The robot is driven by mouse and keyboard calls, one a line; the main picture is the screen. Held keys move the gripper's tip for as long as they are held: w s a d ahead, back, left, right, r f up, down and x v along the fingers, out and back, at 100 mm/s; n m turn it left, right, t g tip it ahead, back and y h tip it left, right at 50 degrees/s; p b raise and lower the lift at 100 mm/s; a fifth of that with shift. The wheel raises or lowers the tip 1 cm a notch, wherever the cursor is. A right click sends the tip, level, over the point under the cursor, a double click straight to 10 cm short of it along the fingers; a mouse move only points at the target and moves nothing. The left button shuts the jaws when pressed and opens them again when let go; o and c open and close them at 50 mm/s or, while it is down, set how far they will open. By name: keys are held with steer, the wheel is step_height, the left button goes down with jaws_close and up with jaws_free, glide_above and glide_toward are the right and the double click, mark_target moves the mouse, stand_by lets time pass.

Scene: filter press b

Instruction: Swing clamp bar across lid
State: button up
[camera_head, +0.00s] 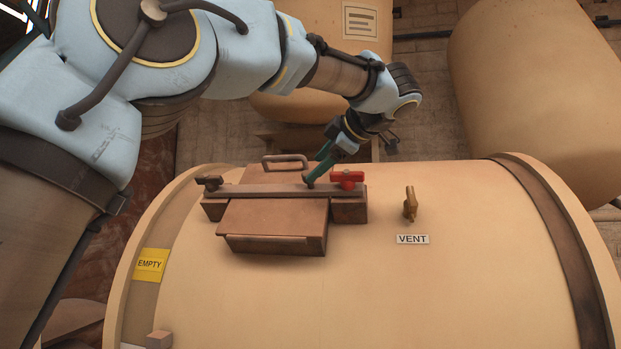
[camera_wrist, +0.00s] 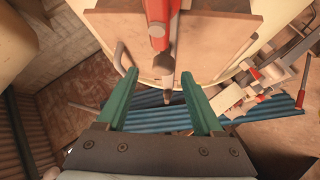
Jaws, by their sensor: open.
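In the head view the brown lid (camera_head: 270,222) sits on top of the tan tank, with a grey handle (camera_head: 285,160) behind it. The grey clamp bar (camera_head: 262,190) appears to span the lid from a left pivot block with a dark knob to a right block. A red latch piece (camera_head: 347,177) sits on the right end. My gripper (camera_head: 318,172) has its teal fingers down by the bar, just left of the red piece. In the wrist view my gripper (camera_wrist: 160,76) is open. A dark-tipped peg below the red piece (camera_wrist: 157,35) shows between its fingers; contact cannot be told.
A brass vent valve (camera_head: 410,204) and its VENT label (camera_head: 412,239) are to the right of the lid. A yellow EMPTY tag (camera_head: 150,265) is at the tank's left. Other large tan tanks (camera_head: 535,85) stand behind.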

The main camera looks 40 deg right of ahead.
steer(key=b+v, duration=0.1)
steer(key=v, duration=0.5)
stand_by(0.5)
